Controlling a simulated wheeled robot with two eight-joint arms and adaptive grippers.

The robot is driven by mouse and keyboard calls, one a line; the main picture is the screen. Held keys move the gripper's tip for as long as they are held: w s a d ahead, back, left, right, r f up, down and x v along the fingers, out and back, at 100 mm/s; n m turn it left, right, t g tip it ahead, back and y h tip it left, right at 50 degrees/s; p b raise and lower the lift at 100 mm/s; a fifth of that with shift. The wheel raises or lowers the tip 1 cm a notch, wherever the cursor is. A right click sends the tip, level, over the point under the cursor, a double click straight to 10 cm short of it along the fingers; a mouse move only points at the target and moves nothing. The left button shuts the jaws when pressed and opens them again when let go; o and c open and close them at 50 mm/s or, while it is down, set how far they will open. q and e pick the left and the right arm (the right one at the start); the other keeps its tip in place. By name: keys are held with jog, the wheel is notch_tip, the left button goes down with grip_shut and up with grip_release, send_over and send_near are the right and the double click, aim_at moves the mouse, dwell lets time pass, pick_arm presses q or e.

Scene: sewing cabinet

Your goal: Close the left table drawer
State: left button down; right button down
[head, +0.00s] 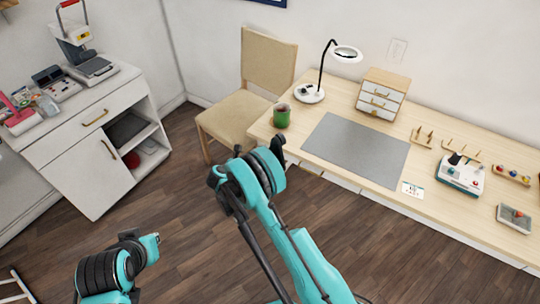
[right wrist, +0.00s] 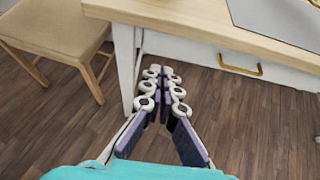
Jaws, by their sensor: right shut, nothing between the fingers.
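The wooden-topped table (head: 440,212) stands along the wall at the right of the head view. Its left drawer (right wrist: 205,58) shows in the right wrist view as a white front with a gold handle (right wrist: 240,68), under the tabletop edge. I cannot tell how far it stands out. My right gripper (right wrist: 161,72) is shut and empty, beside the white table leg and left of the handle, apart from the handle. In the head view my right arm hides much of the gripper and of the drawer area. My left arm shows at the bottom left; its gripper is not in view.
A wooden chair (head: 232,118) stands left of the table. A white cabinet (head: 80,165) stands far left. The floor between is clear.

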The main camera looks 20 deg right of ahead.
jog(key=r+b+x, duration=0.1)
jog(key=b+x, duration=0.3)
jog(key=x, duration=0.9)
jog(key=shift+w+d+r, duration=0.2)
jog(key=shift+w+d, duration=0.25)
jog(key=shift+d, duration=0.1)
